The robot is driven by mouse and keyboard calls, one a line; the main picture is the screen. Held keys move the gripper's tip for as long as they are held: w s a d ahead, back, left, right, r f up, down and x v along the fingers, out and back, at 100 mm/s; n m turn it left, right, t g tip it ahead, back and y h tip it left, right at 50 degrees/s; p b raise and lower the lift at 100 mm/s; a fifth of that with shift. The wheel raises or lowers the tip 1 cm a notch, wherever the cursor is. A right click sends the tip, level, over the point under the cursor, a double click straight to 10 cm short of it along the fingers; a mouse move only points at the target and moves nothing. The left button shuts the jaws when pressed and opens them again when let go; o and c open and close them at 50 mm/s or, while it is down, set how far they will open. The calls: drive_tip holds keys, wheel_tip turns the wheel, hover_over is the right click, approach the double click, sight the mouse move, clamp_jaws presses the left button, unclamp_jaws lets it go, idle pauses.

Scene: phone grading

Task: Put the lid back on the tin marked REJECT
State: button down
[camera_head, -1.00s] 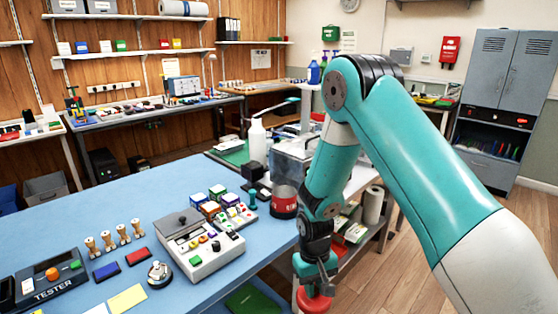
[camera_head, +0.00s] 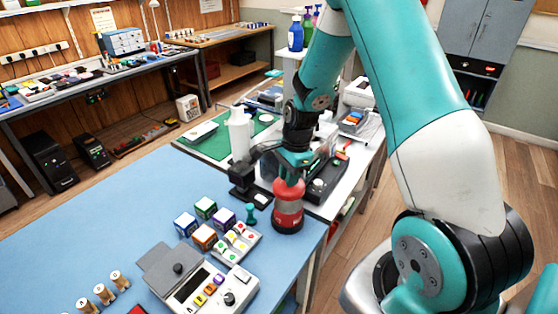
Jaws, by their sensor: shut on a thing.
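A red tin (camera_head: 287,220) stands at the right edge of the blue table. A pale band shows at its upper part, and its marking is too small to read. My gripper (camera_head: 290,171) points down over the tin, shut on a red lid (camera_head: 289,188) with a rounded top. The lid is right over the tin's mouth, roughly level. The grey band shows between the lid and the tin's red side, so the lid seems a little above the rim; I cannot tell whether they touch. The fingertips are partly hidden by the lid and the wrist.
A white bottle (camera_head: 239,135) and a black device (camera_head: 243,180) stand left of the tin. Coloured cubes (camera_head: 204,237) and a button panel (camera_head: 236,243) lie in front-left. A grey console (camera_head: 195,283) is nearer. The blue table (camera_head: 110,215) is clear at left.

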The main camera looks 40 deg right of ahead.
drive_tip(key=shift+d+f+b, duration=0.1)
drive_tip(key=shift+f+b, duration=2.05)
drive_tip(key=shift+f, duration=0.2)
drive_tip(key=shift+f+b, duration=0.4)
drive_tip(key=shift+f, duration=0.45)
drive_tip(key=shift+r+p, duration=0.1)
drive_tip(key=shift+p, duration=0.25)
drive_tip(key=shift+f, duration=0.25)
drive_tip(key=shift+c, duration=2.3)
unclamp_jaws()
drive_tip(key=shift+r, duration=0.1)
